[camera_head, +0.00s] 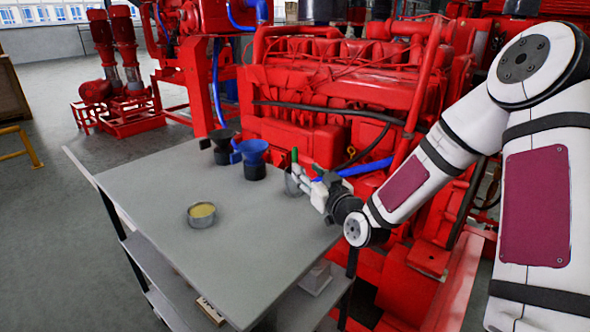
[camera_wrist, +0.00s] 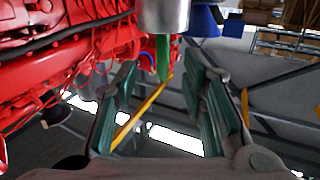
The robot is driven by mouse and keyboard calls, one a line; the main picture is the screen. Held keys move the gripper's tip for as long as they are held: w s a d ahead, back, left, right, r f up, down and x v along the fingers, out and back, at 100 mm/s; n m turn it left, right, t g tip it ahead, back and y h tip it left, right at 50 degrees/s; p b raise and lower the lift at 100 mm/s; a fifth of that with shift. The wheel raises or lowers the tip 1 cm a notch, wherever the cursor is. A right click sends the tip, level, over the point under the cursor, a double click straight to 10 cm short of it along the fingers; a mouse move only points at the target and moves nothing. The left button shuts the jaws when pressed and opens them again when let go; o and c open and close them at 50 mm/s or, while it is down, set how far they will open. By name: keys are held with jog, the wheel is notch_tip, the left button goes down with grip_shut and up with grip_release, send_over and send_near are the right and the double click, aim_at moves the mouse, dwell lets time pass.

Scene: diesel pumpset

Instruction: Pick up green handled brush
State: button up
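The green handled brush shows as a green handle (camera_head: 295,156) sticking up from a grey metal cup (camera_head: 292,184) near the table's right edge. Its lower part is hidden in the cup. In the wrist view, which looks upside down, the handle (camera_wrist: 162,57) points down from the cup (camera_wrist: 164,18). My gripper (camera_head: 308,181) is just right of the cup in the head view. In the wrist view my gripper (camera_wrist: 163,78) is open, with its green-padded fingers wide apart. The handle appears between the fingertips, with gaps on both sides and no visible contact.
A blue funnel container (camera_head: 253,160) and a black one (camera_head: 222,146) stand left of the cup at the table's back edge. A round tin (camera_head: 201,214) sits on the grey table (camera_head: 150,187). A red engine (camera_head: 335,90) stands close behind. The table's front is clear.

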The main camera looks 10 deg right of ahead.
aim_at(297, 160)
jog(key=shift+w+a+r, duration=0.1)
jog(key=shift+w+a, duration=0.2)
jog(key=shift+w, duration=0.95)
jog(key=shift+w+a+r, duration=0.1)
jog(key=shift+w+a, duration=0.2)
jog(key=shift+w, duration=0.9)
jog(key=shift+w+a, duration=0.3)
jog(key=shift+w, duration=0.95)
grip_shut()
